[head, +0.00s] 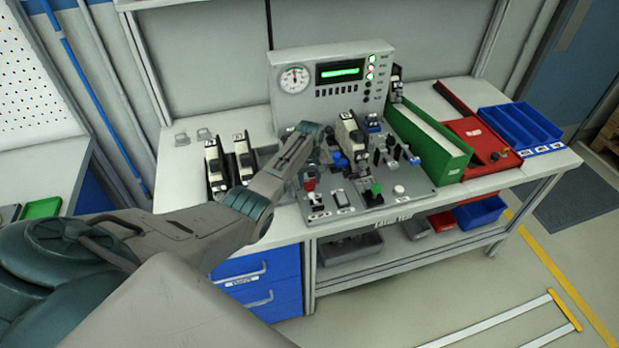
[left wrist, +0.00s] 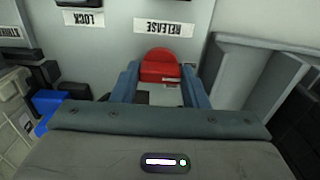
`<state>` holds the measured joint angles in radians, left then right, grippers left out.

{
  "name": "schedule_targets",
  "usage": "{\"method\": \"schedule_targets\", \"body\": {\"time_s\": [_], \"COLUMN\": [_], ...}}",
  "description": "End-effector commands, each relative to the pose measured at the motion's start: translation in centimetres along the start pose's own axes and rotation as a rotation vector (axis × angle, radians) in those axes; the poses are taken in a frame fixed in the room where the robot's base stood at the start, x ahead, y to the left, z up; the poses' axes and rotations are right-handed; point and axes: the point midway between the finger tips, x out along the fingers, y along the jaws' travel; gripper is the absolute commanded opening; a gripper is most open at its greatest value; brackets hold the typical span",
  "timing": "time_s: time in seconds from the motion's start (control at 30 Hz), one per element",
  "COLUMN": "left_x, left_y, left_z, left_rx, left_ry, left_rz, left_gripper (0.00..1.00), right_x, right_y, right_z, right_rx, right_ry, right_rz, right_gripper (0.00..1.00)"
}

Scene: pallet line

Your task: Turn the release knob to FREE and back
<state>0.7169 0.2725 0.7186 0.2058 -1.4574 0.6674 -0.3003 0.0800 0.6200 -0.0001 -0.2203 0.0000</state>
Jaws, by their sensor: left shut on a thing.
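The release knob is red and stands on the front left of the sloped grey control panel (head: 375,200). It shows in the head view (head: 309,185) and in the left wrist view (left wrist: 160,66), beside an upside-down RELEASE label (left wrist: 165,29). My left gripper (head: 311,179) reaches down to the knob from above. In the left wrist view its two blue fingers (left wrist: 160,75) are on either side of the knob, shut on it. The knob's base is partly hidden by the gripper. I cannot read which mark the knob points to. My right gripper is not in view.
Behind the panel stands a grey console (head: 335,75) with a dial and lit green display. Black-and-white devices (head: 243,158) stand on the bench left of my arm. To the right are a green bin (head: 430,140), a red tray (head: 478,135) and a blue tray (head: 520,125).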

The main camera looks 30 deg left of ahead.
Motion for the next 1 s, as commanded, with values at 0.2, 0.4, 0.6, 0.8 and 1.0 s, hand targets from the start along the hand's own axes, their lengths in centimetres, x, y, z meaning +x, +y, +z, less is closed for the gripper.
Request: {"method": "schedule_targets", "body": {"time_s": [0.2,0.4,0.6,0.8,1.0], "left_x": [-0.2,-0.2,-0.1,-0.1,-1.5], "left_y": [0.1,0.1,0.0,0.0,0.0], "left_z": [-0.1,-0.1,-0.1,-0.1,-0.2], "left_rx": [-0.009,-0.008,-0.008,-0.007,-0.006], "left_ry": [0.004,0.004,0.002,0.002,0.004], "left_rz": [0.002,0.002,0.001,0.001,0.002], "left_gripper": [0.17,0.17,0.62,0.62,0.62], "right_x": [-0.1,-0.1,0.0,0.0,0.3], "right_y": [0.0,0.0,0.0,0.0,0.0], "right_z": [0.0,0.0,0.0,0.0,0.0], "right_rx": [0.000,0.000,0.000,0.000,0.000], "right_ry": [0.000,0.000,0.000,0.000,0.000], "right_rz": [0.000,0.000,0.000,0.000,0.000], "right_gripper": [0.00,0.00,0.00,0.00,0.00]}}
